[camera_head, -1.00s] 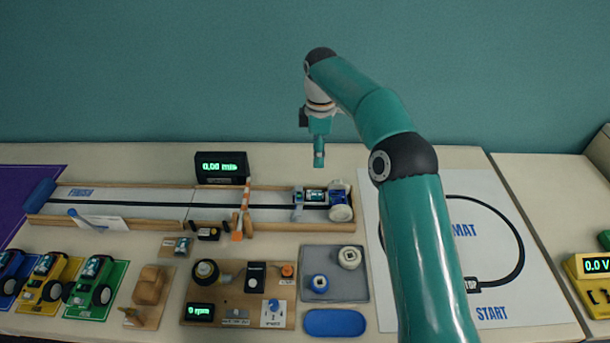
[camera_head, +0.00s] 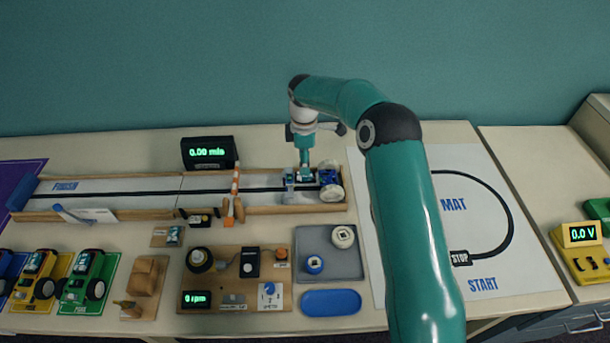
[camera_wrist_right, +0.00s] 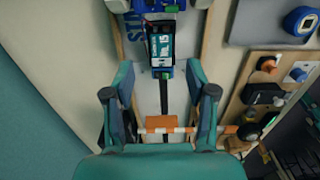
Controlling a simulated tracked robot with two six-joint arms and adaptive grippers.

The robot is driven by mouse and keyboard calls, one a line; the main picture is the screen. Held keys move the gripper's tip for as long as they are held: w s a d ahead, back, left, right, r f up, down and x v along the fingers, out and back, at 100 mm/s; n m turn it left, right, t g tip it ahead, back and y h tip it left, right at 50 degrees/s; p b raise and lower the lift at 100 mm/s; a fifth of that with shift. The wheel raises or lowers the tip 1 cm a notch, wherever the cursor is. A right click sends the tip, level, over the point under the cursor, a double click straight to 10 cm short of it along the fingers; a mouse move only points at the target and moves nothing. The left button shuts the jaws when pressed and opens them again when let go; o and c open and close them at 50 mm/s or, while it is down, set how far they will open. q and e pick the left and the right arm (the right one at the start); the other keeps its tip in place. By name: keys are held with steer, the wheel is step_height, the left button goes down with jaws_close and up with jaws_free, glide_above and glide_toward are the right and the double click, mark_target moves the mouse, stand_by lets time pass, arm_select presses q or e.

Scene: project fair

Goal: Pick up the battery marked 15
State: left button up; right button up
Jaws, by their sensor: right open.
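A car (camera_head: 325,178) with white wheels sits at the right end of the wooden track. In the right wrist view a dark battery (camera_wrist_right: 161,47) with a teal and white label lies in the car's bay; its marking is too small to read surely. My right gripper (camera_head: 305,172) points down over the car in the head view and hides part of it. In the right wrist view the right gripper (camera_wrist_right: 161,92) has its fingers apart, with nothing between them and the battery ahead of the tips. Another small battery-like piece (camera_head: 173,235) sits on a wooden block. My left gripper is not in view.
The track (camera_head: 110,188) has wooden side rails and a striped barrier (camera_head: 235,190) left of the car. A black display (camera_head: 208,153) stands behind it. A grey tray (camera_head: 329,270) and a motor board (camera_head: 220,300) lie in front. A mat (camera_head: 481,225) is at right.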

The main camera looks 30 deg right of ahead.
step_height(320, 180, down, 4)
steer(key=shift+s+f+p, duration=0.1)
steer(key=shift+f+p, duration=0.1)
steer(key=shift+p, duration=0.6)
steer(key=shift+f, duration=0.35)
steer(key=shift+c, duration=0.4)
jaws_close()
